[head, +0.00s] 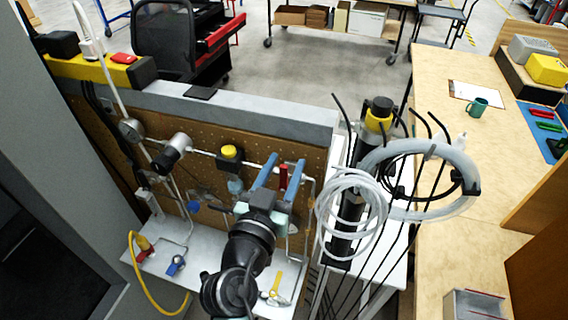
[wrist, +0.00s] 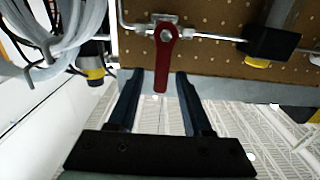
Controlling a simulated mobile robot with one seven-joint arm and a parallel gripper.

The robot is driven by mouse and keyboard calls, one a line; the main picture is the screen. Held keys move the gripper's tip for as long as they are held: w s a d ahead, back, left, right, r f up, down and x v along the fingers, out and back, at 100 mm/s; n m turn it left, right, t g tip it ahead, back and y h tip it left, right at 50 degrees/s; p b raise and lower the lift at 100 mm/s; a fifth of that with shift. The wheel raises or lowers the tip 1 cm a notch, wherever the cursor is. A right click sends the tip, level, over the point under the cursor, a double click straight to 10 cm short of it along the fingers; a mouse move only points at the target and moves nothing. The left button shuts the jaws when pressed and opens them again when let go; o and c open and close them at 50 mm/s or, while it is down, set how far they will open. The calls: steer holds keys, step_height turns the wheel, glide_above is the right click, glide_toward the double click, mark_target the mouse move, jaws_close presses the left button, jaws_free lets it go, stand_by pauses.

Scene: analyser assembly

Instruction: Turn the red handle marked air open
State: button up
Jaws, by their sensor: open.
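The red handle (head: 283,178) is a flat lever on a thin metal pipe in front of a brown pegboard. In the wrist view the red handle (wrist: 162,62) runs from its round pivot on the pipe toward my gripper, roughly square to the pipe. My gripper (head: 283,165) is open, with its two blue fingers on either side of the handle. In the wrist view the handle's free end lies between the fingertips of my gripper (wrist: 158,77), with a gap on both sides. Any marking on the handle is not legible.
A yellow-capped fitting (head: 229,152) and a pressure gauge (head: 131,129) sit left along the pipework. A blue-handled valve (head: 175,265) and a yellow handle (head: 275,288) are lower down. Coiled clear tubing (head: 352,215) and black cables stand close on the right.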

jaws_close()
steer(key=shift+a, duration=0.1)
stand_by(0.4)
steer(key=w+a+f+n+b, duration=0.1)
steer(key=a+f+n+b, duration=0.2)
steer(key=n, duration=1.5)
steer(key=shift+w+a+f+b, duration=0.3)
steer(key=shift+a+f+b, duration=0.1)
steer(key=shift+a+f, duration=0.7)
steer(key=shift+d+f, duration=0.15)
jaws_free()
